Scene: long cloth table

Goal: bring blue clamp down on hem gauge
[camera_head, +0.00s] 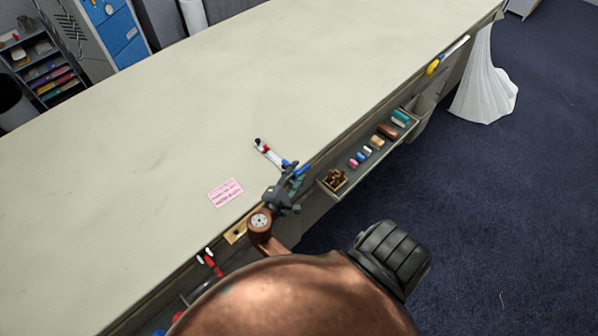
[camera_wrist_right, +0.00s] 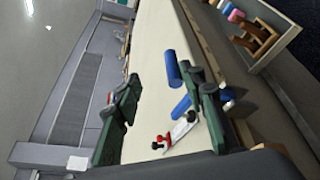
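The blue clamp (camera_head: 302,170) is at the table's front edge, partly hidden by my right gripper (camera_head: 287,186). In the right wrist view two blue clamp parts (camera_wrist_right: 174,70) show close to the right-hand finger; I cannot tell whether they touch it. My right gripper (camera_wrist_right: 160,88) has its green fingers wide apart. A pale strip, likely the hem gauge (camera_head: 272,156), lies on the cloth beside the clamp, with red and black parts at its far end. It also shows in the right wrist view (camera_wrist_right: 183,131), below the clamp. My left gripper is not in view.
A pink card (camera_head: 225,192) lies left of the gripper. An open tray (camera_head: 362,160) with colored pieces hangs off the front edge. A red and white item (camera_head: 211,264) sits at the edge nearer me. Most of the tabletop (camera_head: 150,130) is clear.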

